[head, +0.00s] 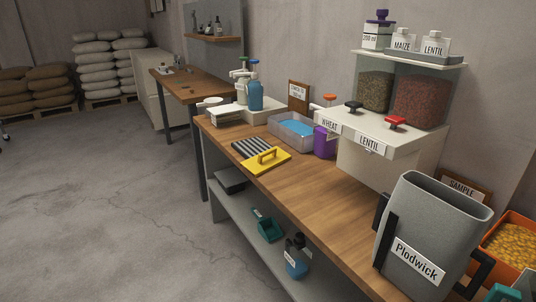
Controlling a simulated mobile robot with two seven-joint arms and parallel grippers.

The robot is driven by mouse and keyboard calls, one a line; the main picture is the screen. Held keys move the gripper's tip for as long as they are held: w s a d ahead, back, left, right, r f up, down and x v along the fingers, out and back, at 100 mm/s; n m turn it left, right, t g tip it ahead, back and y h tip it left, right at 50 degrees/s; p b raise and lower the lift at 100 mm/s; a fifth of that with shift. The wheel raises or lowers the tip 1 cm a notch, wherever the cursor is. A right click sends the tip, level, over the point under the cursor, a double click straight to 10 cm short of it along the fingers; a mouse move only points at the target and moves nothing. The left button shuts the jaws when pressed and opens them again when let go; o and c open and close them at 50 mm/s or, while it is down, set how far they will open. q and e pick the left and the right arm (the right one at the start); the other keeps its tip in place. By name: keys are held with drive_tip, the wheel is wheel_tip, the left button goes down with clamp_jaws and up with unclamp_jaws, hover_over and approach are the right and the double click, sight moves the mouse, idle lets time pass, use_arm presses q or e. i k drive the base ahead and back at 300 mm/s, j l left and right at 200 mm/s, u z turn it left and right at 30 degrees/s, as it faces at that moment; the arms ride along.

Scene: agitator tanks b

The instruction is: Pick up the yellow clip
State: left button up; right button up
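The only plainly yellow tool I see is a flat yellow piece with a raised loop handle (264,162) on the wooden bench. It lies at the bench's front left edge, beside a dark ribbed rack (253,148). I cannot tell whether this is the yellow clip; nothing else in view clearly looks like one. Neither of my grippers shows in the head view.
A grey tray with blue contents (292,142) and a purple container (324,143) stand behind. A large grey Plodwick bin (425,235) stands at the right, near an orange bin (510,235). Bare bench wood (310,200) lies between. A lower shelf (245,240) holds several items.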

sight(260, 163)
drive_tip(key=i+j+z, duration=0.1)
drive_tip(key=i+j, duration=0.15)
drive_tip(key=i+j+z, duration=0.2)
drive_tip(key=i+j, duration=0.2)
drive_tip(key=j, duration=0.2)
drive_tip(key=i+j+z, duration=0.2)
drive_tip(key=i+j, duration=0.2)
drive_tip(key=j, duration=0.25)
drive_tip(key=i+j+z, duration=0.1)
drive_tip(key=j, duration=0.25)
drive_tip(key=i+j+z, duration=0.1)
drive_tip(key=i+j, duration=0.15)
drive_tip(key=j, duration=0.15)
drive_tip(key=i+j+z, duration=0.1)
drive_tip(key=j, duration=0.25)
drive_tip(key=i, duration=0.05)
